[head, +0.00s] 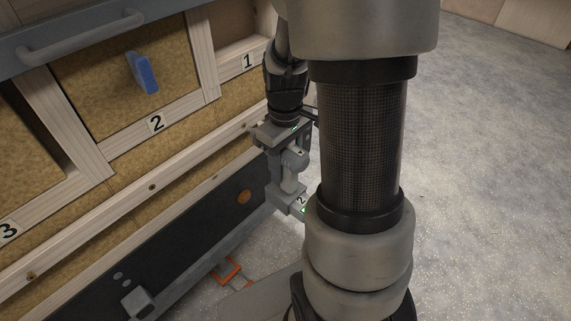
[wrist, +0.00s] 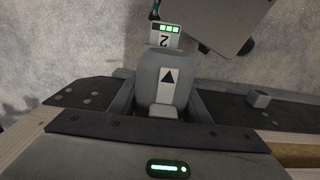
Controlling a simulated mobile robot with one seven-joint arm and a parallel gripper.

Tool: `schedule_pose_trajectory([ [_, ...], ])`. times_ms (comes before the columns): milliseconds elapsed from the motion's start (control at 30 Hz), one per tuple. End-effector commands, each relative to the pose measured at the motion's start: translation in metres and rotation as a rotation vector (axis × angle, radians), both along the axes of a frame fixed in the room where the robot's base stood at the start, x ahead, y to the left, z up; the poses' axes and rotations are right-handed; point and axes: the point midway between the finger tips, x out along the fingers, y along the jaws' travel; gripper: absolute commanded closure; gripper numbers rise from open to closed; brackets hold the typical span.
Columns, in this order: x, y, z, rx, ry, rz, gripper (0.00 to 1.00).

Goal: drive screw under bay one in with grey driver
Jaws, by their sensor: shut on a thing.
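My gripper (head: 284,132) is shut on the grey driver (head: 291,168), beside the wooden rail under bay one. The driver hangs with its battery end, marked 2, lowest. In the wrist view the driver (wrist: 166,82), with a black arrow on its back, sits between the fingers of my gripper (wrist: 164,108). Bay one (head: 238,45) carries the label 1, partly behind my arm. The driver's front end faces the rail (head: 205,152).
Bay two (head: 115,80) holds a blue object (head: 142,73). Screw heads show on the rail under bay two (head: 153,187) and bay three (head: 31,276). A grey drawer handle (head: 80,38) juts out above. An orange object (head: 228,270) lies low by the dark skirting. The floor at right is clear.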

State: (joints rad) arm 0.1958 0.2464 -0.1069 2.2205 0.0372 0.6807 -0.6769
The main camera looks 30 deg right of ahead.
Motion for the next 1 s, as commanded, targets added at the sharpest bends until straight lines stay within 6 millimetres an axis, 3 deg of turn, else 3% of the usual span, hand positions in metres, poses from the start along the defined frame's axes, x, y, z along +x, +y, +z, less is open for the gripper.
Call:
schedule_pose_trajectory([
  [1000,0.016,0.005,0.001,-0.001,-0.003,0.000,1.00],
])
